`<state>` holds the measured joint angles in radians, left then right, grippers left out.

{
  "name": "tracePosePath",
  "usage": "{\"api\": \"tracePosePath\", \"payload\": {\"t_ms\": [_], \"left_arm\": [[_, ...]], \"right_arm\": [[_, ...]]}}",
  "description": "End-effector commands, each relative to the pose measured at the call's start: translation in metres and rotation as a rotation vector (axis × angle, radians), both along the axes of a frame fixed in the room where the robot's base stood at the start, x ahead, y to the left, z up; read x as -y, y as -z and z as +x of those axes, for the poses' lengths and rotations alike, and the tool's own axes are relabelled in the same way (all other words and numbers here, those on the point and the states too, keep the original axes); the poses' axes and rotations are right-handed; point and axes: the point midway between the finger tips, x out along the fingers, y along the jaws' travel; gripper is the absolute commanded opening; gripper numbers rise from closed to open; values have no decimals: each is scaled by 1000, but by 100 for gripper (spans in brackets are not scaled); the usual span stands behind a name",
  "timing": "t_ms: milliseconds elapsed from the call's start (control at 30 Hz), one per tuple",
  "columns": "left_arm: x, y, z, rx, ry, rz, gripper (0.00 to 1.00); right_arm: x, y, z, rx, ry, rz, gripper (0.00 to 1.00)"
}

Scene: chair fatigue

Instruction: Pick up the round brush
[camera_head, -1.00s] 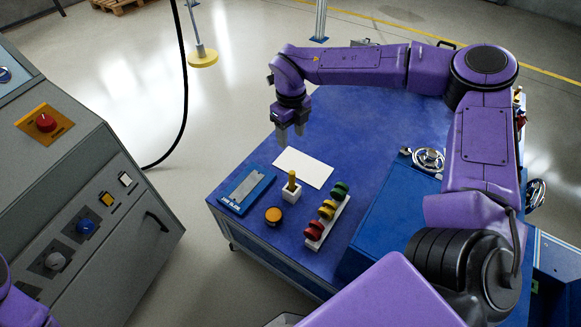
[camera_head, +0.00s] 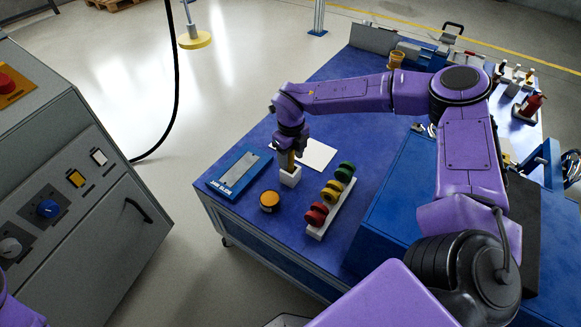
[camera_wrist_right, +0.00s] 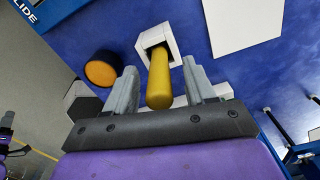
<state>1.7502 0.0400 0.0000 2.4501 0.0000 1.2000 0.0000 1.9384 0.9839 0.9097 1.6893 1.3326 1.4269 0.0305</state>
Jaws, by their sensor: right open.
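The round brush shows as a yellow handle (camera_head: 291,160) standing upright in a small white holder (camera_head: 290,176) on the blue table. Its brush end is hidden in the holder. My right gripper (camera_head: 288,154) is right above the holder, pointing down. In the right wrist view the gripper (camera_wrist_right: 162,78) is open, with one grey finger on each side of the yellow handle (camera_wrist_right: 160,78). A small gap shows on both sides. The white holder (camera_wrist_right: 151,41) lies just beyond the fingertips. My left gripper is out of view.
A black and orange round tin (camera_head: 270,200) stands near the holder. A rack (camera_head: 316,234) of red, yellow and green spools is to its right. A blue tray (camera_head: 239,172) lies left and a white sheet (camera_head: 317,154) behind. A grey control cabinet (camera_head: 75,190) stands left.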

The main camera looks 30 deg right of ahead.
Motion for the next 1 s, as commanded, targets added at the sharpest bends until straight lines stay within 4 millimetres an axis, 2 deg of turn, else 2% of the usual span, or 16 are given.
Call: {"api": "tracePosePath", "payload": {"t_ms": [100, 300, 467, 500, 767, 867, 1000], "left_arm": [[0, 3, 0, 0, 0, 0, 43], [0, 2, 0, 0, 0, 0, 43], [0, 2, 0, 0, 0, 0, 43], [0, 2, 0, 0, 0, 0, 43], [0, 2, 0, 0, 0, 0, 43], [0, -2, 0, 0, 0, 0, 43], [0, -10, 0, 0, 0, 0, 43]], "right_arm": [[0, 11, 0, 1, -1, -1, 55], [0, 11, 0, 2, -1, -1, 55], [0, 11, 0, 2, -1, -1, 3], [0, 11, 0, 2, -1, -1, 0], [0, 8, 0, 2, -1, -1, 0], [0, -6, 1, 4, 0, 0, 0], [0, -41, 1, 6, 1, 0, 0]]}}
